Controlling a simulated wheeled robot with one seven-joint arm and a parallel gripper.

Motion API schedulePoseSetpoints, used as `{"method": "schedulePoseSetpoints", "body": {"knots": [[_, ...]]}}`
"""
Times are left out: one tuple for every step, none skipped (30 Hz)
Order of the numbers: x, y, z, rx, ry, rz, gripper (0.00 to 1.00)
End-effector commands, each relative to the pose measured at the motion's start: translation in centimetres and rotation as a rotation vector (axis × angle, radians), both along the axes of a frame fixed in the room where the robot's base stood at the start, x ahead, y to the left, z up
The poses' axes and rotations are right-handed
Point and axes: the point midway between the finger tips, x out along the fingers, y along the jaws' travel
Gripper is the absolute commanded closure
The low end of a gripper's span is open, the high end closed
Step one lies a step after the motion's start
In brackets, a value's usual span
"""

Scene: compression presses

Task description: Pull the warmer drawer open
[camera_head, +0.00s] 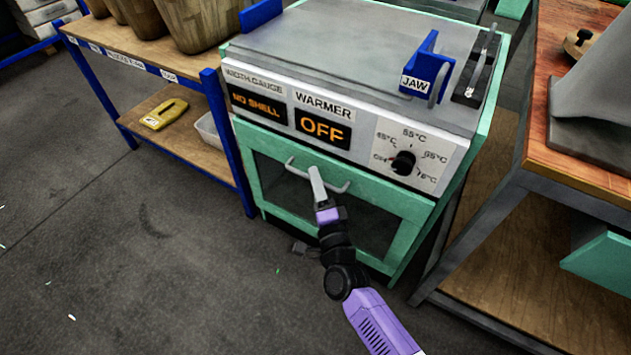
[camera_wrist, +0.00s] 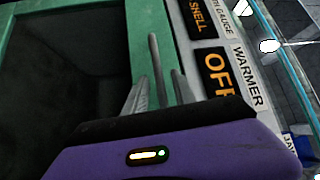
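The warmer drawer (camera_head: 372,224) is a green-framed front with a dark window, below the "WARMER OFF" panel (camera_head: 322,130) of the press. It appears closed. Its grey bar handle (camera_head: 297,170) runs across the upper part of the front. My gripper (camera_head: 315,172) is at the middle of the handle and hides part of it. In the wrist view, the handle (camera_wrist: 154,55) runs lengthwise between my two spread fingers (camera_wrist: 160,85). Thin gaps seem to show on both sides of the bar, so my gripper looks open around it. Contact cannot be told.
A dial (camera_head: 403,163) and a blue jaw lever (camera_head: 428,70) are on the press. A blue-framed shelf (camera_head: 182,141) with a yellow tool (camera_head: 164,114) stands left. A wooden-topped bench (camera_head: 545,120) stands close on the right. The floor in front (camera_head: 200,270) is mostly clear.

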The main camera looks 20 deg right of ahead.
Motion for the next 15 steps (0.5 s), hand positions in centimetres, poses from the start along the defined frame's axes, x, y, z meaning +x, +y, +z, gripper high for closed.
{"method": "schedulePoseSetpoints", "body": {"knots": [[0.36,-0.05,-0.04,0.000,0.000,0.000,0.68],[0.49,-0.06,0.00,0.000,0.000,0.001,0.68],[0.64,-0.08,0.04,-0.001,0.000,0.001,0.68],[0.70,-0.09,0.07,-0.001,0.001,0.001,0.68],[0.75,-0.10,0.09,-0.001,0.000,0.001,0.68],[0.77,-0.10,0.11,-0.001,0.001,0.001,0.68],[0.76,-0.11,0.12,-0.001,0.001,0.001,0.68],[0.76,-0.11,0.12,-0.001,0.001,0.001,0.68],[0.75,-0.11,0.12,-0.001,0.001,0.001,0.68],[0.74,-0.12,0.12,-0.001,0.001,0.001,0.68],[0.74,-0.12,0.11,-0.001,0.001,0.001,0.68],[0.73,-0.12,0.11,-0.001,0.001,0.001,0.74],[0.73,-0.12,0.11,-0.001,0.001,0.001,0.80],[0.73,-0.12,0.11,-0.001,0.001,0.001,0.86],[0.72,-0.12,0.10,-0.001,0.001,0.001,0.94]]}}
